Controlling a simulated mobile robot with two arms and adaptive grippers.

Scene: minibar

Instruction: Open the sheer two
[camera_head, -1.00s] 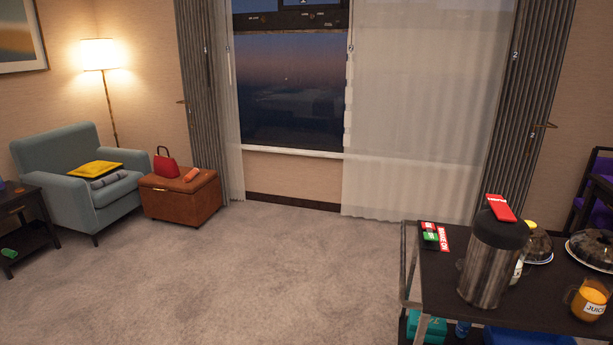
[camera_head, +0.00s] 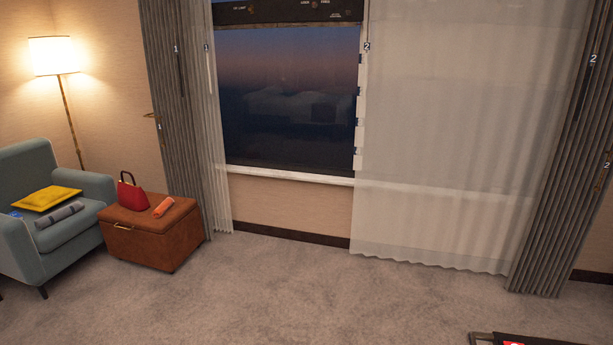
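The sheer two (camera_head: 450,140) is a pale, translucent curtain hanging over the right part of the window. A small label "2" is at its upper left edge. It is drawn across from about the window's middle to the right grey drape, and its hem hangs just above the carpet. Neither of my grippers is in view.
A grey drape (camera_head: 565,160) labelled 2 hangs at the right. A narrow gathered sheer (camera_head: 211,130) and a grey drape (camera_head: 172,120) hang left of the bare window (camera_head: 285,95). An orange ottoman (camera_head: 150,240) and an armchair (camera_head: 45,255) stand left. The carpet before the sheer is clear.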

